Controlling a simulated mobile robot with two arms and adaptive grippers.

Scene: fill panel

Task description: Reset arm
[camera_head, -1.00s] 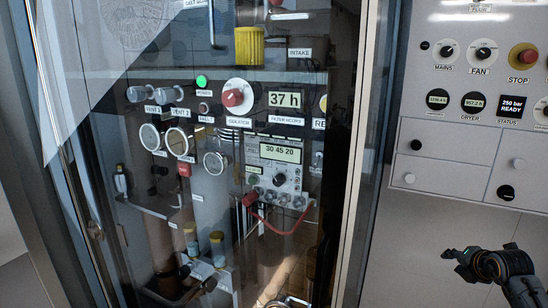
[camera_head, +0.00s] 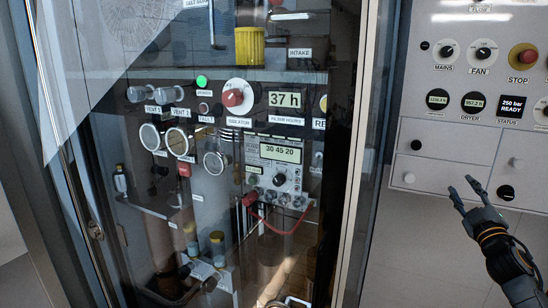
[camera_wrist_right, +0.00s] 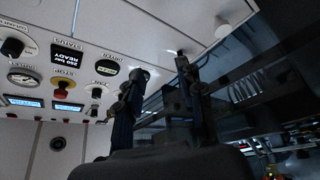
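My right gripper (camera_head: 464,187) is at the lower right of the head view, in front of the lower part of the light control panel (camera_head: 452,143). Its two dark fingers point up and to the left, parted, with nothing between them. In the right wrist view the gripper (camera_wrist_right: 161,66) also shows two separated fingers with an empty gap. The panel (camera_wrist_right: 108,27) lies beyond them there. I cannot tell the exact distance from the fingertips to the panel. My left gripper is not in view.
A glass-fronted cabinet (camera_head: 363,130) with gauges, knobs and a red hose stands at the left and middle. The panel carries MAINS (camera_head: 446,52) and FAN (camera_head: 483,53) knobs and a STOP button (camera_head: 523,57). Floor below the panel looks clear.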

